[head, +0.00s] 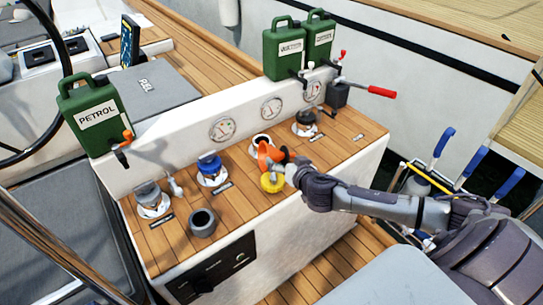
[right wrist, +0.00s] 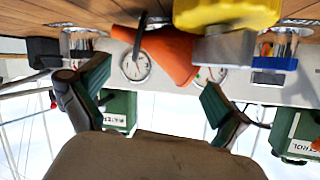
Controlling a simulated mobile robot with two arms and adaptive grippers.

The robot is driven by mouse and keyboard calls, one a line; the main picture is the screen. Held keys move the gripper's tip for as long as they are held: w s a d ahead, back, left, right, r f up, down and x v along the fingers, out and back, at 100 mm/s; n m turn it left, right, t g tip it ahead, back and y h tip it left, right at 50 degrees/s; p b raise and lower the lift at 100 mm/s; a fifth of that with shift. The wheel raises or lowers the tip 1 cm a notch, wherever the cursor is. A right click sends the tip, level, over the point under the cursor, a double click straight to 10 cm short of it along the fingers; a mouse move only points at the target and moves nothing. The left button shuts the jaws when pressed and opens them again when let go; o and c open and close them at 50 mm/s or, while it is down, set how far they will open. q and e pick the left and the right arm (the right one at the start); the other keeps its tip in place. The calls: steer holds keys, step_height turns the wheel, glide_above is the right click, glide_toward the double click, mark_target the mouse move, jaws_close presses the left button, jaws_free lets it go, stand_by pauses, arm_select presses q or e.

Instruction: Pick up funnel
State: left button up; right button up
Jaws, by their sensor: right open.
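The orange funnel (head: 270,156) is at the middle of the wooden-topped console, beside a white-rimmed filler opening (head: 262,140). My right gripper (head: 289,172) reaches in from the right and is close to the funnel, partly overlapping it in the head view. In the upside-down right wrist view, the orange funnel (right wrist: 160,55) shows ahead of the two spread fingers of the right gripper (right wrist: 157,80). The fingers are open, with nothing held between them. I cannot tell whether they touch the funnel. My left gripper is out of view.
A yellow cap (head: 272,183) is right by the gripper. A blue cap (head: 210,164), grey cup (head: 203,222) and dark cap (head: 306,118) share the console. Green jerrycans (head: 284,47) stand behind, including a petrol one (head: 95,115). A red-handled lever (head: 381,91) sticks out rightward.

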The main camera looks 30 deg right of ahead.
mark_target(277, 155)
steer(key=x, duration=0.4)
steer(key=shift+w+a, duration=0.15)
steer(key=shift+w, duration=0.2)
steer(key=shift+s, duration=0.1)
steer(key=c, duration=1.1)
